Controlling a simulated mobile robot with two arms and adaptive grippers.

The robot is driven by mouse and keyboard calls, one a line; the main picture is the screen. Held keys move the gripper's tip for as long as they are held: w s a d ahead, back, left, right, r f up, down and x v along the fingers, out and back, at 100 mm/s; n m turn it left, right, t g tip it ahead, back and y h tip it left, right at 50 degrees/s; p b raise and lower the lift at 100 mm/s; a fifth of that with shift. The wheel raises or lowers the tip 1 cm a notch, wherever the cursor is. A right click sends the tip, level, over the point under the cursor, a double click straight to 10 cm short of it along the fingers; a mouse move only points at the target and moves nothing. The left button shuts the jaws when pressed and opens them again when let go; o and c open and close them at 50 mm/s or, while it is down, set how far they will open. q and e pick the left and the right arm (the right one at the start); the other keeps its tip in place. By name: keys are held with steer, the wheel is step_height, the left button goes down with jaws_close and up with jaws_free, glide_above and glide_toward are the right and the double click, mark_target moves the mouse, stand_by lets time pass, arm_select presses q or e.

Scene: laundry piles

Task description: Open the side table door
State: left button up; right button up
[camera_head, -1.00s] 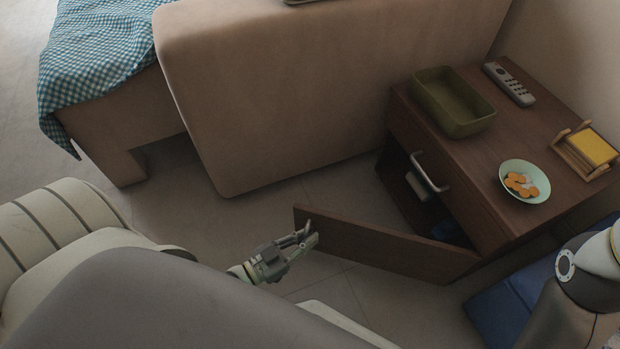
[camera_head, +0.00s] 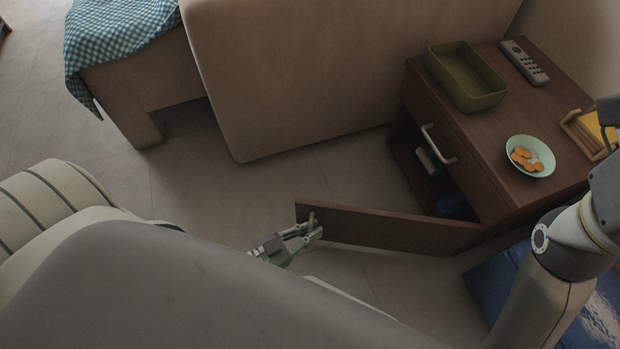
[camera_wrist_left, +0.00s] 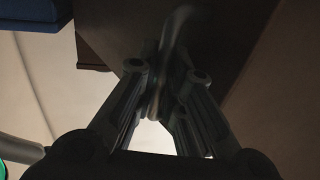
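The brown side table (camera_head: 500,120) stands at the right in the head view. Its lower door (camera_head: 400,231) is swung wide open, hinged at the table's near corner, with the inside showing. My left gripper (camera_head: 313,229) is at the door's free end, with its fingers around the door handle (camera_head: 311,220). In the left wrist view the fingers (camera_wrist_left: 160,95) close in on both sides of the curved handle (camera_wrist_left: 176,40). The right gripper is out of the head view; only my right arm shows at the right edge.
On the table top are an olive tray (camera_head: 433,66), a remote (camera_head: 525,62), a bowl with orange pieces (camera_head: 530,141) and a wooden holder (camera_head: 578,130). The drawer above has a metal handle (camera_head: 437,148). A beige sofa (camera_head: 300,80) stands behind. A blue item (camera_head: 490,285) lies on the floor.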

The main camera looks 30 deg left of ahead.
arm_select(q)
steer(key=shift+o, duration=0.4)
steer(key=shift+s+a, duration=0.15)
steer(key=shift+s, duration=0.05)
steer(key=v, duration=1.1)
steer(key=shift+s+a, duration=0.25)
steer(key=shift+s, duration=0.05)
